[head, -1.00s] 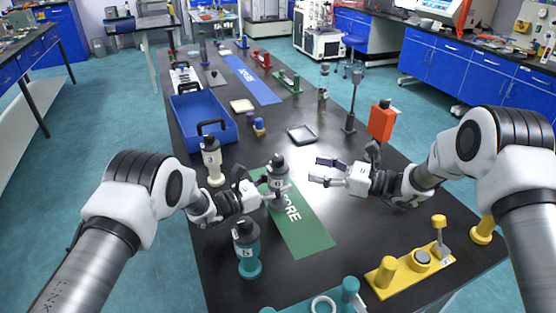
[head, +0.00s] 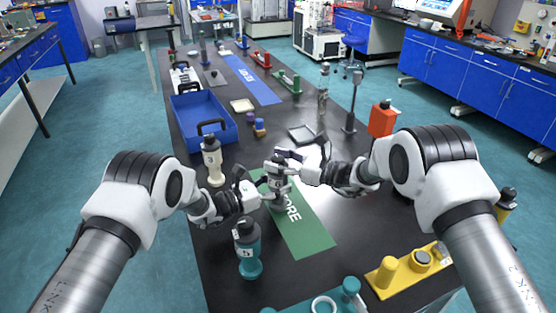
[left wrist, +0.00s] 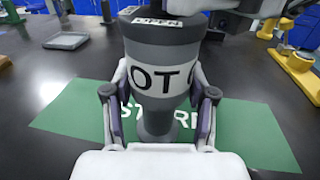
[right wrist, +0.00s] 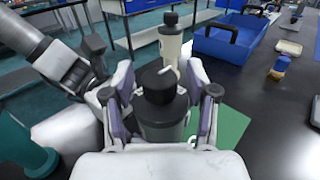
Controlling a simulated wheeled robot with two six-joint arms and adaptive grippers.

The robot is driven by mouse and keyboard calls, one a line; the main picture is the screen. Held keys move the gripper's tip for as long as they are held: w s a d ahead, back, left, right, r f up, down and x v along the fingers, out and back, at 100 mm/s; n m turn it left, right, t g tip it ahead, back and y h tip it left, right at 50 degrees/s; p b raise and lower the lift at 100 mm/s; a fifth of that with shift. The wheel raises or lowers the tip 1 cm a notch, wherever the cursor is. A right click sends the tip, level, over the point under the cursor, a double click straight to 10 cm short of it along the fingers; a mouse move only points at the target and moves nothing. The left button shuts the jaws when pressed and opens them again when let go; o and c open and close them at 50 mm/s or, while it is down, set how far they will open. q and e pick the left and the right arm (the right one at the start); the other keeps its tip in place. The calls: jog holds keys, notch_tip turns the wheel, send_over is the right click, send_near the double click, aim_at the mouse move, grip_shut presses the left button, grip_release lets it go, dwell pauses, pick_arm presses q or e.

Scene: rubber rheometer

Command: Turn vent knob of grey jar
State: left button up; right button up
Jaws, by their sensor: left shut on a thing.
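The grey jar (head: 277,188) has a dark top and stands over the green mat. My right gripper (head: 286,157) is at the jar's top from the right. In the right wrist view, the black vent knob (right wrist: 158,84) lies between the right fingers, which stand apart with a gap beside it. The knob is partly hidden in the head view.
The green mat (head: 308,232) lies under the jar. A cream jar (head: 212,160) and a teal jar (head: 247,250) stand close to the left arm. A blue bin (head: 203,125) is behind. A yellow rack (head: 408,270) lies front right.

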grip_shut()
jog(key=shift+g, duration=0.3)
jog(key=n+g, duration=0.1)
jog(key=g, duration=0.1)
jog(key=n+g+y, duration=0.1)
jog(key=n+g, duration=0.1)
jog(key=g, duration=0.1)
jog(key=shift+w+n, duration=0.15)
jog(key=shift+n, duration=0.15)
jog(key=shift+n+g, duration=0.4)
jog(key=shift+g, duration=0.2)
jog(key=shift+o, duration=1.4)
grip_release()
jog(key=shift+s, duration=0.2)
